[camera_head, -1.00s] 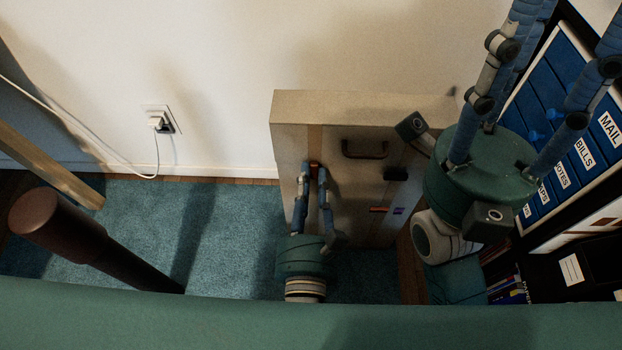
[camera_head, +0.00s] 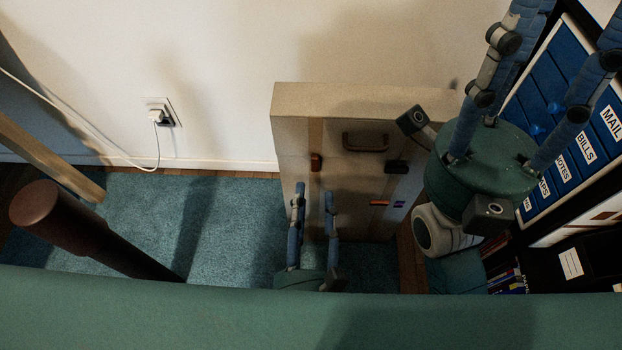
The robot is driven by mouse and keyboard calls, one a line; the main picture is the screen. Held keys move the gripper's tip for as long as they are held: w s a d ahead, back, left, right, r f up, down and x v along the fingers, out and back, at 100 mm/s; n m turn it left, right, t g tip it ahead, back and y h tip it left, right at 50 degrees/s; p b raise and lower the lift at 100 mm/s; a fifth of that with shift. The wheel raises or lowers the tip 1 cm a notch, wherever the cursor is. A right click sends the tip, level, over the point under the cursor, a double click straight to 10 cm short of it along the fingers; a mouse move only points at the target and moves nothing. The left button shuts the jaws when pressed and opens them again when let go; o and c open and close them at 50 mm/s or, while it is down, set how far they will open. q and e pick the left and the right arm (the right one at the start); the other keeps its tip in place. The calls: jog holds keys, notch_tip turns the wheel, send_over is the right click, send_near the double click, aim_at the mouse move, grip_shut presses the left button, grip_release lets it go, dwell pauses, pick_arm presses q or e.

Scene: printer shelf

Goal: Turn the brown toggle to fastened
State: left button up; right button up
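A cardboard-coloured box (camera_head: 290,134) stands against the wall. The small brown toggle (camera_head: 316,161) is on the upper left of its front, on a tan strip, and looks upright. A black toggle (camera_head: 396,167) is on the right of the same face. My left gripper (camera_head: 314,197) is below the brown toggle, its two fingers pointing up toward the box. The fingers are apart with nothing between them, and clear of the toggle. My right gripper (camera_head: 562,40) is at the upper right, fingers spread and empty; its fingertips reach the picture edge.
A brown handle (camera_head: 365,142) sits between the toggles; a small orange piece (camera_head: 379,202) is lower on the box. Blue labelled drawers (camera_head: 570,130) stand right, close to my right gripper. A plug and cable (camera_head: 157,117) are on the wall. Carpet (camera_head: 235,225) is clear left of the box.

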pick_arm(q)
jog(key=s, duration=0.5)
jog(key=shift+s, duration=0.2)
jog(key=shift+s, duration=0.1)
